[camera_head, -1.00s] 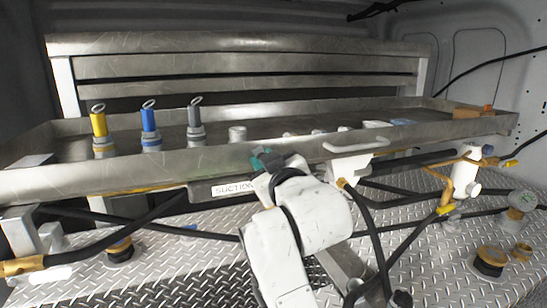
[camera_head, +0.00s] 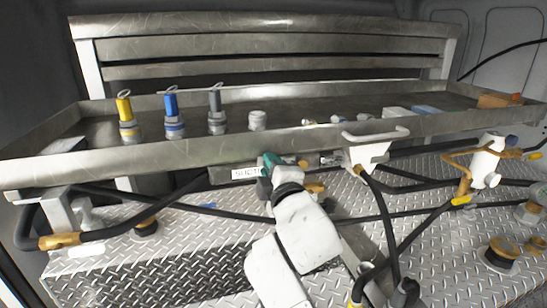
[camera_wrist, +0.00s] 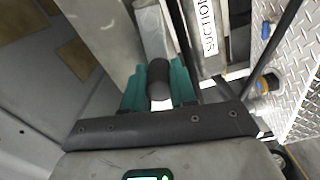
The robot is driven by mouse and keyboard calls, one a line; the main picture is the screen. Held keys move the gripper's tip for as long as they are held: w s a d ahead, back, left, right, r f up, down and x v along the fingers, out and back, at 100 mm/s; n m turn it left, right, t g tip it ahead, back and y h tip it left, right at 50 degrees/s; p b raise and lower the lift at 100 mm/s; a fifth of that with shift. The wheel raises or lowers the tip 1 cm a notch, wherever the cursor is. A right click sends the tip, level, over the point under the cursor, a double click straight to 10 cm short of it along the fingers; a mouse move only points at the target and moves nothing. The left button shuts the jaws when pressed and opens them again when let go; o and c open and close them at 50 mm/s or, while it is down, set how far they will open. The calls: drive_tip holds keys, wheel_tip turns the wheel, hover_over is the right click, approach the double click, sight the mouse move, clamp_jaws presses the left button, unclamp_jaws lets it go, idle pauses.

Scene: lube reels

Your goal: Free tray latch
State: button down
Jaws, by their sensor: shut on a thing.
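The label also shows in the wrist view (camera_wrist: 207,28), right of the fingers. The latch's mounting and its locking parts are hidden, so I cannot tell whether it is engaged.
Yellow (camera_head: 127,120), blue (camera_head: 173,117) and grey (camera_head: 216,112) nozzles stand in the tray. A white bracket with a handle (camera_head: 370,150) is right of my gripper. Black hoses (camera_head: 205,207) cross the tread-plate deck (camera_head: 185,262) below. A white valve (camera_head: 487,162) stands at right.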

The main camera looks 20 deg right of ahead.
drive_tip(key=n, duration=0.1)
drive_tip(key=f+n+p, duration=0.1)
drive_tip(key=n, duration=0.1)
drive_tip(key=shift+a+f+n, duration=0.1)
drive_tip(key=shift+f+n, duration=0.2)
drive_tip(key=shift+f+n+p, duration=0.7)
drive_tip(key=shift+n+p, duration=0.15)
drive_tip(key=shift+n, duration=0.45)
drive_tip(key=c, duration=0.9)
unclamp_jaws()
drive_tip(key=shift+s+d, duration=0.1)
drive_tip(key=shift+d, duration=0.1)
drive_tip(key=s+b, duration=0.1)
drive_tip(key=s, duration=0.9)
drive_tip(key=shift+s, duration=0.3)
